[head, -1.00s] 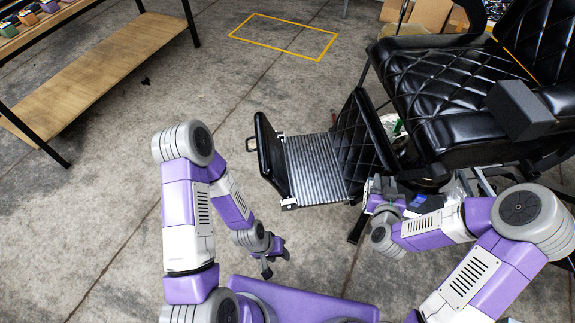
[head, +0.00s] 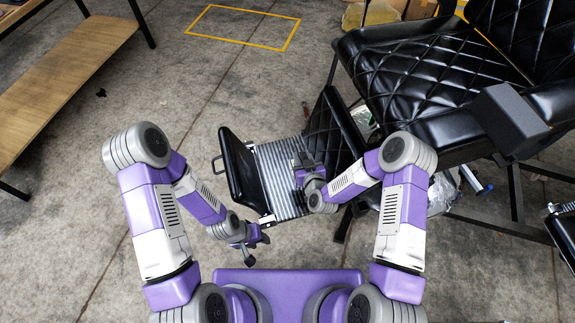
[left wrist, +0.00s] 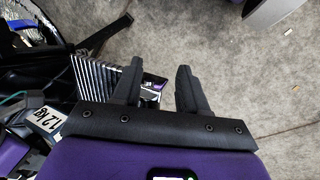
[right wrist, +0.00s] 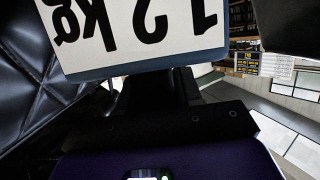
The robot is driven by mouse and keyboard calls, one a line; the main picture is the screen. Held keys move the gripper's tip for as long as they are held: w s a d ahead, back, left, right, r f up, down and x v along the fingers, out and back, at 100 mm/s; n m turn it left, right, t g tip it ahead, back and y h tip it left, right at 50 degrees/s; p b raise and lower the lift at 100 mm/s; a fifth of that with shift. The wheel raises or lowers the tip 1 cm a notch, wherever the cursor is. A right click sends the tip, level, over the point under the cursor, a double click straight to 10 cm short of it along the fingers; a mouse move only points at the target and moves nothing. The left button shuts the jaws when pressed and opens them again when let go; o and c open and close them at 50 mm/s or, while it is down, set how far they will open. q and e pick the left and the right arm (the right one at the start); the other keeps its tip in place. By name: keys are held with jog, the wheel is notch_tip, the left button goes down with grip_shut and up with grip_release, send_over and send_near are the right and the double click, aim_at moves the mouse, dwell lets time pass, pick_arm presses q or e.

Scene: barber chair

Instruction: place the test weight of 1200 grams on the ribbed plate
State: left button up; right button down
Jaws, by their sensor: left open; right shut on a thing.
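The test weight (right wrist: 135,35) is blue with a white label reading 1.2 kg, upside down in the right wrist view. Its label also shows at the left edge of the left wrist view (left wrist: 46,119). My right gripper (head: 303,168) is shut on it, over the ribbed plate (head: 278,188). In the head view my gripper and wrist hide the weight, so I cannot tell whether it touches the plate. The silver ribbed plate also shows in the left wrist view (left wrist: 90,76). My left gripper (head: 257,250) is open and empty, in front of the plate.
A black padded panel (head: 243,175) stands along the plate's left side, and a quilted panel (head: 332,130) along its right. The black barber chair (head: 420,70) fills the upper right. A wooden shelf (head: 60,85) stands at the left. The floor between is mostly clear.

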jog(key=shift+w+a+f, duration=0.5)
jog(key=shift+a+f, duration=0.05)
jog(key=shift+f, duration=0.1)
notch_tip(320, 180, down, 5)
jog(key=shift+f+b, duration=0.1)
jog(key=shift+b, duration=0.9)
jog(key=shift+f+b, duration=0.8)
jog(key=shift+f, duration=1.4)
pick_arm(q)
jog(key=f, duration=0.3)
jog(key=shift+w+f, duration=0.25)
jog(key=shift+w, duration=0.15)
pick_arm(e)
jog(key=shift+r, duration=0.1)
jog(key=shift+f, duration=0.2)
pick_arm(q)
jog(key=shift+f, duration=0.15)
pick_arm(e)
jog(key=c, duration=0.8)
grip_release()
jog(key=shift+s+f, duration=0.1)
jog(key=shift+o, duration=0.2)
